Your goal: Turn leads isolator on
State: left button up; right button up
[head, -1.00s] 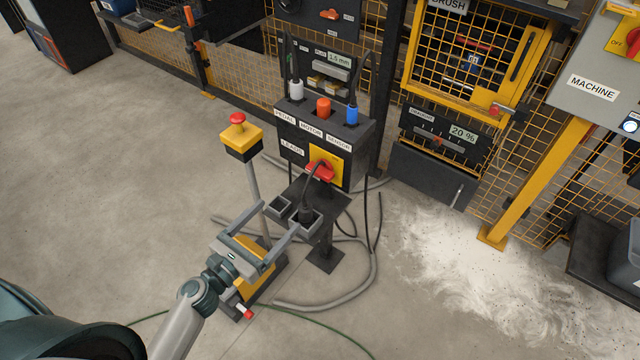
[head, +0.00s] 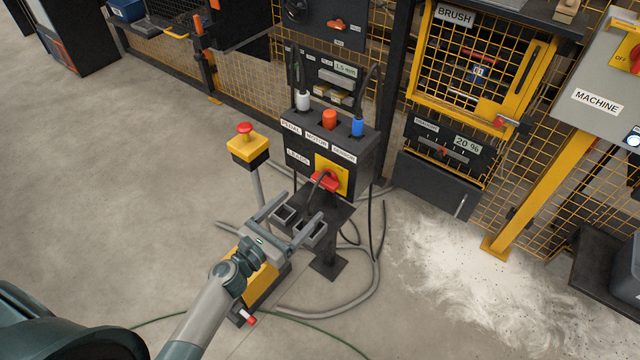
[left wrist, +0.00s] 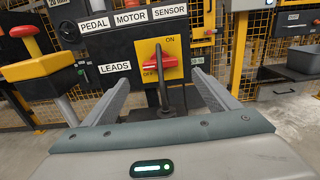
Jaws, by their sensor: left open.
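The leads isolator (head: 325,181) is a red rotary handle on a yellow plate, low on the front of a dark box labelled LEADS. In the left wrist view the red handle (left wrist: 156,68) lies roughly level, its left end by the OFF mark; ON is printed above. My right gripper is out of view.
PEDAL, MOTOR and SENSOR plugs stand on the box top (head: 350,138). A yellow post with a red button (head: 246,143) stands close on the left. A small dark shelf and stand (head: 326,265) sit below the box, with loose hoses on the floor. Open floor lies to the left.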

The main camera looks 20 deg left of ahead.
aim_at(322, 185)
pick_arm(q)
jog(key=p+x, duration=0.1)
jog(key=x, duration=0.9)
jog(key=shift+f, duration=0.1)
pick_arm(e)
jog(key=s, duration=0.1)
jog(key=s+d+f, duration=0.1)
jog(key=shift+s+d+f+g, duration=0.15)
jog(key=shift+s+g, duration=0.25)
pick_arm(q)
jog(key=c, duration=1.1)
